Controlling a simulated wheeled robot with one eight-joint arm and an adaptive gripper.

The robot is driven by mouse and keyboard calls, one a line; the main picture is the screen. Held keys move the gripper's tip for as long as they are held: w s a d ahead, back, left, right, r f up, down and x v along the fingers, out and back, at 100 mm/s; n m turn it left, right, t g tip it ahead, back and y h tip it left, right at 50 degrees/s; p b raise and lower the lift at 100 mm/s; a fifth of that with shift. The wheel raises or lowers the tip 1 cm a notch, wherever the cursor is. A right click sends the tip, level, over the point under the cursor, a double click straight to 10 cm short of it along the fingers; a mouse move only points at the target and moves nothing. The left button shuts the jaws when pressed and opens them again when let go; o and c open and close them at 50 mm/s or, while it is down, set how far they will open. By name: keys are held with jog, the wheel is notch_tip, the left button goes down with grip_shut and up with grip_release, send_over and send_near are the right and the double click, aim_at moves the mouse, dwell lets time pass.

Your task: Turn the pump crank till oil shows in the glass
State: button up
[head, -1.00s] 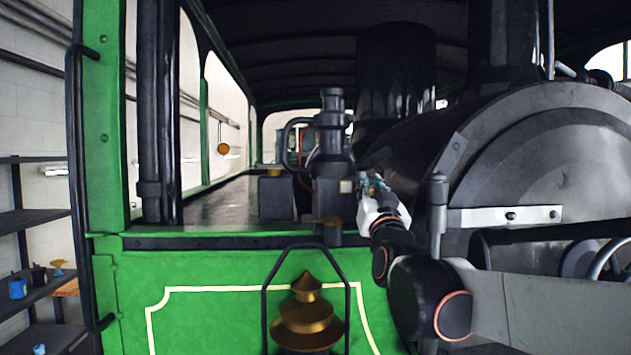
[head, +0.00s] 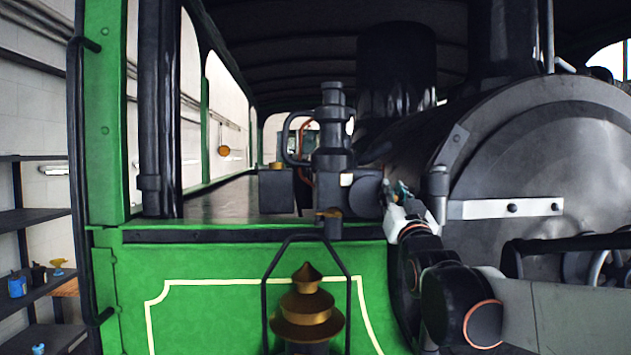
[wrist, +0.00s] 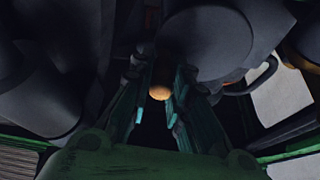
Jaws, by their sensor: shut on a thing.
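My gripper (head: 402,190) is beside the dark pump machinery (head: 332,150) at the front of the green tram, left of the boiler. In the wrist view my two fingers (wrist: 160,95) stand either side of a small round tan knob (wrist: 160,92), which looks like the crank's handle, and are shut on it. The knob and crank arm cannot be made out in the head view. A dark round housing (head: 366,192) lies between pump and gripper.
The boiler front (head: 560,170) rises close to the right of my gripper. A dark box with a brass cap (head: 276,190) stands left of the pump. A brass lamp (head: 307,310) with a black hoop is below. Shelves (head: 30,222) stand at far left.

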jog(key=shift+a+f+b, duration=0.3)
jog(key=shift+f+b, duration=0.25)
jog(key=shift+f, duration=0.25)
jog(key=shift+a+f+b, duration=0.35)
jog(key=shift+f+b, duration=0.15)
jog(key=shift+f, duration=0.35)
jog(key=shift+a+f+b, duration=0.3)
jog(key=shift+f+b, duration=0.25)
jog(key=shift+f, duration=0.25)
jog(key=shift+a+f, duration=0.2)
jog(key=shift+a, duration=0.8)
jog(key=shift+a+r, duration=0.15)
jog(key=shift+a, duration=0.5)
jog(key=shift+a+r, duration=0.15)
jog(key=shift+a, duration=0.5)
jog(key=o, duration=1)
jog(key=shift+a, duration=0.1)
jog(key=shift+c, duration=0.2)
send_near(360, 207)
jog(key=shift+v, duration=1)
